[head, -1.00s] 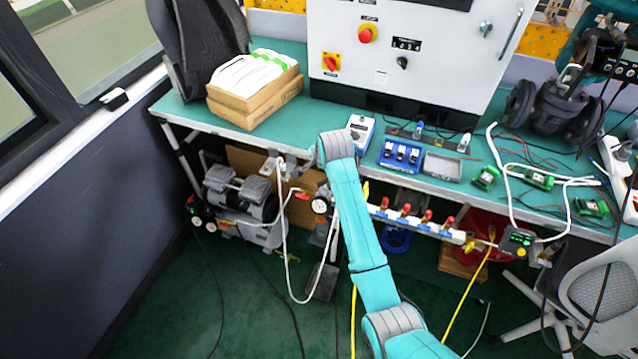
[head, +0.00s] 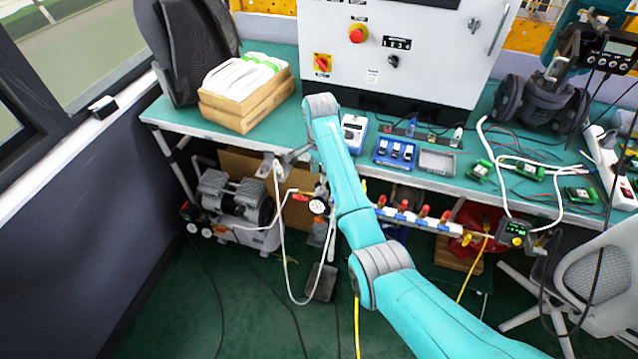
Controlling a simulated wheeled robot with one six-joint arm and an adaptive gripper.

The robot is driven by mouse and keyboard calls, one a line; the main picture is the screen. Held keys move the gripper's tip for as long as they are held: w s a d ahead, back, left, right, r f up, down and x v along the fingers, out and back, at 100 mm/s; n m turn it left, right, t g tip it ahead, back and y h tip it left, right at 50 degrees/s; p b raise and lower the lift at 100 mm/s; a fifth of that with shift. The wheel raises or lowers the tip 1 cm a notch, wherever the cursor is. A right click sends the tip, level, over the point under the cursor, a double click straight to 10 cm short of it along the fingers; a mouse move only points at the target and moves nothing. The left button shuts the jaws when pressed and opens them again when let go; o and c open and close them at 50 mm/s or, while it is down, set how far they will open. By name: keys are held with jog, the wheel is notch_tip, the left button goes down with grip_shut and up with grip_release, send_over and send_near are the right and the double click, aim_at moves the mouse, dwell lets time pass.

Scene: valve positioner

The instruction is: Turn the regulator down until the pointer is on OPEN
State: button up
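A small grey fitting with a white hose, which seems to be the regulator (head: 267,166), sits at the bench's front edge left of my arm. Its knob is too small to make out. The valve (head: 545,98) with the teal actuator (head: 598,22) stands on the bench at the far right. No pointer or OPEN mark can be read. My teal arm crosses the middle of the view, its upper joint over the bench edge. A grey part, possibly my gripper (head: 296,154), shows between the arm and the fitting. Its fingers and any contact cannot be made out.
A compressor (head: 235,202) stands under the bench at left. A gauge (head: 318,206) and a manifold with red knobs (head: 423,213) hang along the front edge. Floor at lower left has cables.

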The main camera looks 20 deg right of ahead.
aim_at(320, 185)
notch_tip(320, 185, down, 6)
jog(key=shift+r, duration=0.1)
dwell(0.4)
grip_shut()
